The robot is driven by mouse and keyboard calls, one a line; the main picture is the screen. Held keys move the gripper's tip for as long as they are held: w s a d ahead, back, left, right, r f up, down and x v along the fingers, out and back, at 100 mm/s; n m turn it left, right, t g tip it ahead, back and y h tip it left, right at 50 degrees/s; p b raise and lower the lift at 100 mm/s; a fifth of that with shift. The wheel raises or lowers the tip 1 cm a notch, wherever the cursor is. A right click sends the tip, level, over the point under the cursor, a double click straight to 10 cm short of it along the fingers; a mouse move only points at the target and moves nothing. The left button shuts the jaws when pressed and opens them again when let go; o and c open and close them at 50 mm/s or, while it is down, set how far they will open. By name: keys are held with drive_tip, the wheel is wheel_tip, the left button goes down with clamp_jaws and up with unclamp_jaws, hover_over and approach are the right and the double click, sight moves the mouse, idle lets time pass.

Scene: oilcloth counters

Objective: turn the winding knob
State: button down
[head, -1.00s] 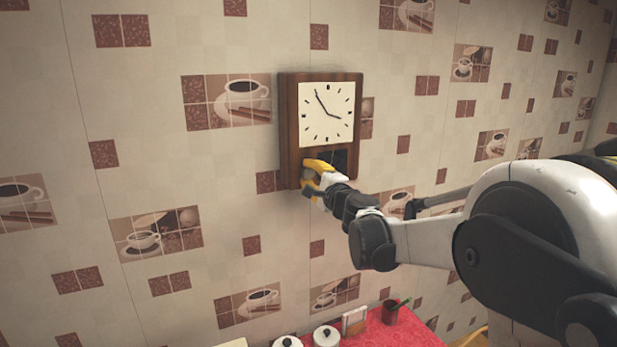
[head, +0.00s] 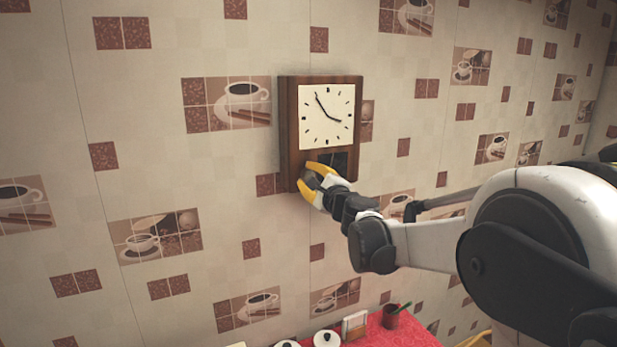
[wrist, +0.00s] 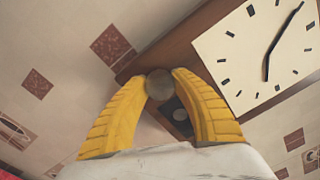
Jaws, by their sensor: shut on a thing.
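A wooden wall clock (head: 289,135) with a square cream dial hangs on the tiled wall, and its dial (wrist: 262,50) also shows tilted in the wrist view. The winding knob (wrist: 159,84) is a round grey knob low on the clock's front. My gripper (head: 314,175) is at the clock's lower left. In the wrist view its yellow fingers (wrist: 160,86) are shut on the knob, one on each side. In the head view the gripper hides most of the knob. A small dark window (wrist: 180,119) lies beside the knob.
Below is a red counter (head: 385,335) with white-lidded pots (head: 326,339), a napkin holder (head: 354,325) and a dark cup (head: 391,317). The wall around the clock is bare apart from printed tiles.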

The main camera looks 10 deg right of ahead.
drive_tip(key=c, duration=1)
unclamp_jaws()
drive_tip(key=s+d, duration=0.2)
drive_tip(key=s, duration=0.9)
drive_tip(key=shift+s+d+f, duration=0.15)
drive_tip(key=shift+s+f, duration=0.05)
drive_tip(key=shift+s, duration=0.15)
drive_tip(key=shift+f, duration=0.1)
